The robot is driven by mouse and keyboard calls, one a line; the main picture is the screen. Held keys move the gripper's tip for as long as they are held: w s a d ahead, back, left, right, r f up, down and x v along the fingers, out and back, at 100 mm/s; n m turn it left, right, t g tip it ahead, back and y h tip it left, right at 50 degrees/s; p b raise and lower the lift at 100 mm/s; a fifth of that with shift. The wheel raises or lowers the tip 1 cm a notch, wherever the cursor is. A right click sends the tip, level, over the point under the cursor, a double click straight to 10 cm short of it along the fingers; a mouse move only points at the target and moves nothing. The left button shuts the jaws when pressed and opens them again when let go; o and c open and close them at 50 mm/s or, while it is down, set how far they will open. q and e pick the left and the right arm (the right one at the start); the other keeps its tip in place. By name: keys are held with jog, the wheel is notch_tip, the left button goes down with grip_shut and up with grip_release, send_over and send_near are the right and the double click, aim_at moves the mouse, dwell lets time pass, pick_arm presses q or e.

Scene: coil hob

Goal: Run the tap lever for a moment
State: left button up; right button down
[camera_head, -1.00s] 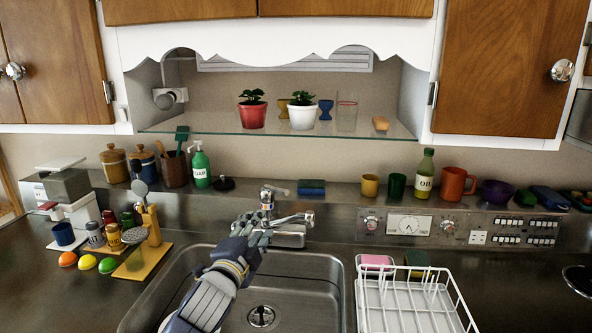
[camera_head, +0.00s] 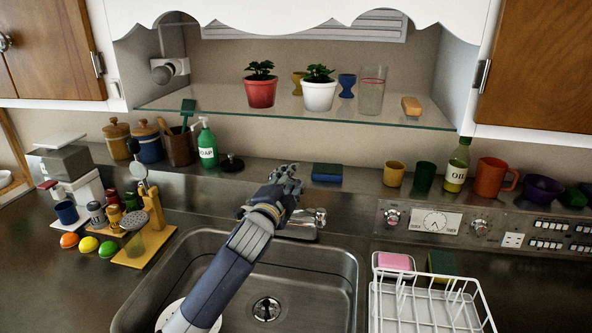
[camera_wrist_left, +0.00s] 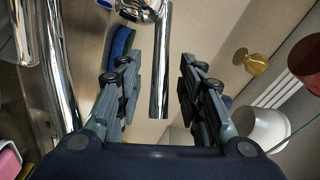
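The chrome tap (camera_head: 303,224) stands behind the sink, partly covered by my left gripper (camera_head: 287,178). Its lever is hidden behind the gripper in the head view. In the left wrist view, a straight chrome bar that looks like the lever (camera_wrist_left: 161,75) runs between the two fingers of my left gripper (camera_wrist_left: 155,65). The fingers are open, with gaps visible on both sides of the bar. A thicker chrome tube, apparently the spout (camera_wrist_left: 57,65), lies to the left. My right gripper is in neither view.
The steel sink (camera_head: 335,262) lies below my left arm. A blue-green sponge (camera_head: 327,172) is on the ledge behind the tap. A white dish rack (camera_head: 425,300) stands right of the sink. A glass shelf (camera_head: 200,104) with potted plants hangs above.

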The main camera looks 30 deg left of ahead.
pick_arm(q)
jog(key=shift+w+a+p, duration=0.15)
jog(key=shift+w, duration=0.95)
jog(key=shift+w+a+p, duration=0.15)
jog(key=shift+w, duration=0.9)
jog(key=shift+c, duration=0.6)
grip_shut()
